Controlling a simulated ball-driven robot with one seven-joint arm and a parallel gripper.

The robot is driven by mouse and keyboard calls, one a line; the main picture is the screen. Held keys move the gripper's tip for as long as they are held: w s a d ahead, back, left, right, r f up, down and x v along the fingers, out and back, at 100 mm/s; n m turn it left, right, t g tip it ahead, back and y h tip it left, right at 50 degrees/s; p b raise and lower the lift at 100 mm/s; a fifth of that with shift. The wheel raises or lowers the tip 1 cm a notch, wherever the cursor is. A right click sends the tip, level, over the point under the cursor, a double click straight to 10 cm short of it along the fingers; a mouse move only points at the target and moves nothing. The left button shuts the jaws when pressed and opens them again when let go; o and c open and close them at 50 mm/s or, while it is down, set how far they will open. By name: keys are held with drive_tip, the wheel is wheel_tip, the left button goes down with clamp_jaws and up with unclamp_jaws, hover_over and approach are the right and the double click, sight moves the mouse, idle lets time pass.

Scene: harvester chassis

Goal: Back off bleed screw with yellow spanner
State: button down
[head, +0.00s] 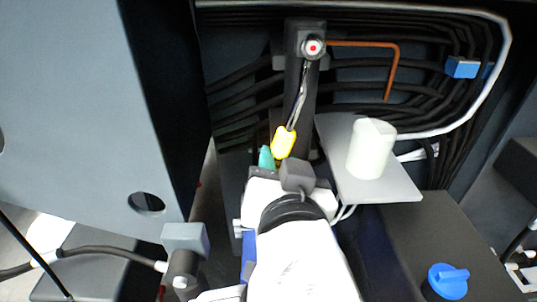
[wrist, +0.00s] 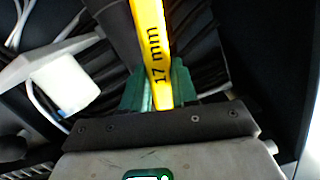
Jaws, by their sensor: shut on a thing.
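The yellow spanner (head: 284,142) has a yellow grip and a thin grey shaft. It also shows in the wrist view (wrist: 154,50), where its grip reads 17 mm. My gripper (head: 272,160) has green fingers and is shut on the yellow grip, as the wrist view (wrist: 158,92) shows. In the head view the shaft runs up and slightly right to a dark upright block. The bleed screw (head: 313,48), a red centre in a pale ring, is on that block. The spanner's far end is just below the screw; I cannot tell whether it fits around it.
An orange bent rod (head: 365,44) runs right from the block, then down. Black cables (head: 240,95) line the back wall. A grey shelf (head: 395,193) with a white cylinder (head: 371,148) stands right of my gripper. A large grey panel (head: 70,110) closes the left side. A blue cap (head: 448,281) is lower right.

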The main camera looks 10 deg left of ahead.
drive_tip(key=shift+d, duration=0.2)
idle(0.4)
drive_tip(key=shift+s, duration=0.15)
drive_tip(key=f+v, duration=0.1)
drive_tip(key=v, duration=0.9)
drive_tip(key=shift+s+f+p, duration=0.25)
drive_tip(key=shift+s+p, duration=0.05)
idle(1.5)
